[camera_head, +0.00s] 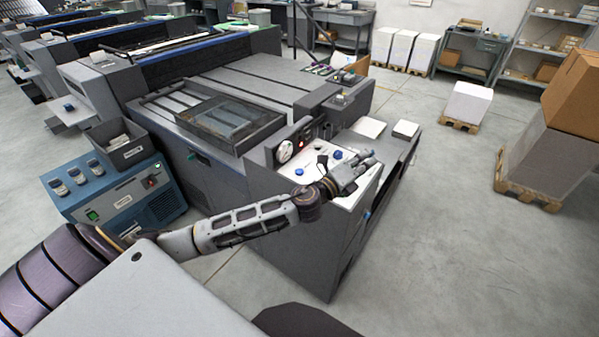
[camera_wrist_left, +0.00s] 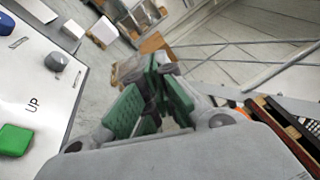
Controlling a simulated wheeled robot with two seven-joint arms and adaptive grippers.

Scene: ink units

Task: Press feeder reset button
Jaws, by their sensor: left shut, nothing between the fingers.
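The feeder's white control panel (camera_head: 312,160) lies on top of the near end of the grey press. It carries a blue knob (camera_head: 338,155) and another blue control (camera_head: 299,172). My left gripper (camera_head: 368,163) is over the panel's right part, its fingers together and empty. In the left wrist view its green-padded fingers (camera_wrist_left: 160,62) meet at the tips, to the right of the panel. That view shows a green button (camera_wrist_left: 15,140) near the letters "UP", a grey knob (camera_wrist_left: 56,61) and part of a blue control (camera_wrist_left: 5,22). I cannot tell which control is the reset button.
A gauge (camera_head: 284,151) and a red light stand at the panel's back edge. A blue unit (camera_head: 120,200) with jars and a grey bin sits left of the press. White stacks and boxes on pallets (camera_head: 525,190) are at right. Open floor lies between.

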